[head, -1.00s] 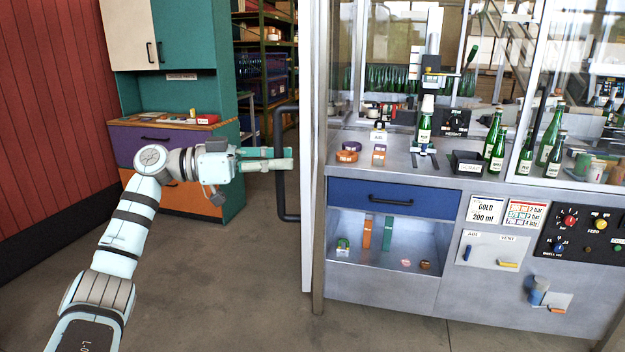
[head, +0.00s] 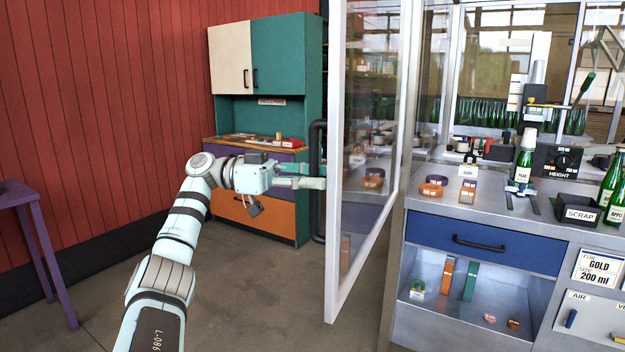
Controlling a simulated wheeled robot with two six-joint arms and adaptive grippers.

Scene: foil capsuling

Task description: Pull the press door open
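The press door (head: 373,130) is a glass panel in a pale frame. It stands swung partly open, angled out from the press toward me. Its dark vertical bar handle (head: 317,222) is on the outer left side. My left gripper (head: 312,182) reaches the handle at about mid-height, with its pale fingers closed across the bar. The far finger and the exact contact are partly hidden. The press (head: 500,222) stands to the right, with its opening showing beyond the door. My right gripper is not in view.
A teal, purple and orange cabinet (head: 292,75) stands behind my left arm. A purple stand (head: 40,240) is at the far left, by the red wall. Green bottles (head: 525,160) and a scrap box (head: 578,212) sit on the press deck. The floor before the door is clear.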

